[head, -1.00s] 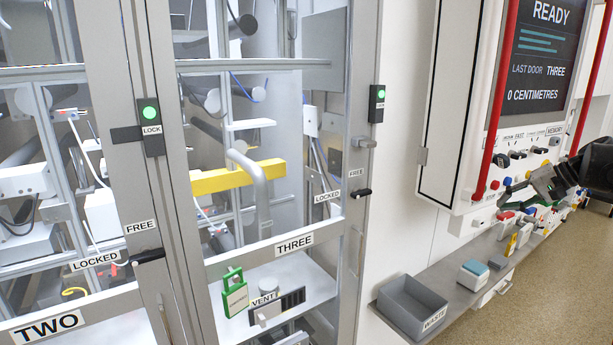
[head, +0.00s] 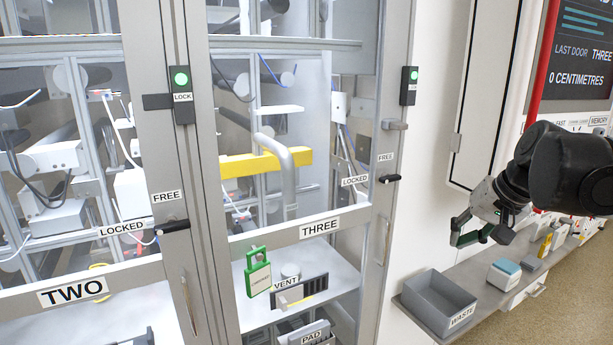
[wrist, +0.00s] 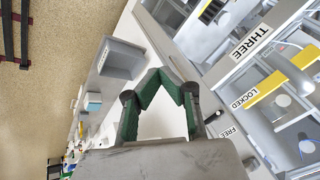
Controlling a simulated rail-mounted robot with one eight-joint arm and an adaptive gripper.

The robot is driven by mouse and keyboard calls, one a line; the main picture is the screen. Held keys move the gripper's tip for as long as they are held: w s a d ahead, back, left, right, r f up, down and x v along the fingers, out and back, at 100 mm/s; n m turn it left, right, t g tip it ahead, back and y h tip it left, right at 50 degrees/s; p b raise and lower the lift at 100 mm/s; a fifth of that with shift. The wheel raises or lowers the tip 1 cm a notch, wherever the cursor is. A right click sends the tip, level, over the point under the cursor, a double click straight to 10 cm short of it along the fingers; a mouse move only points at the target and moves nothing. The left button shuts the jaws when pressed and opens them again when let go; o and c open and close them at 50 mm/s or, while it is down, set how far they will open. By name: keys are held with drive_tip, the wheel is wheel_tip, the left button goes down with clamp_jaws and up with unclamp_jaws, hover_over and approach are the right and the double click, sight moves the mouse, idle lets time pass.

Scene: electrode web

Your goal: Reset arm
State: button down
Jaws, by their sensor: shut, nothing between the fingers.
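My gripper (head: 468,236) is on the right of the head view, at the end of my black arm. It is in front of the shelf, above and to the right of the grey WASTE bin (head: 436,303). In the wrist view my gripper (wrist: 155,72) has its green-padded fingers meeting at the tips, with nothing between them. The bin (wrist: 122,58) shows to the left of the fingers there. My gripper touches nothing that I can see.
A blue-topped box (head: 504,273) and small items stand on the shelf (head: 405,311). The floor (head: 560,310) is clear at right.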

drive_tip(key=s+a+f+n+t+h+b, duration=0.1)
drive_tip(key=s+a+f+n+b, duration=0.1)
drive_tip(key=s+a+f, duration=0.3)
drive_tip(key=s+a+f+n+h+b, duration=0.1)
drive_tip(key=s+a+f, duration=0.4)
drive_tip(key=s+f, duration=0.5)
drive_tip(key=s+b, duration=0.1)
drive_tip(key=s, duration=0.2)
drive_tip(key=shift+a+n+t, duration=0.35)
drive_tip(key=shift+n+t, duration=0.05)
drive_tip(key=shift+s, duration=0.1)
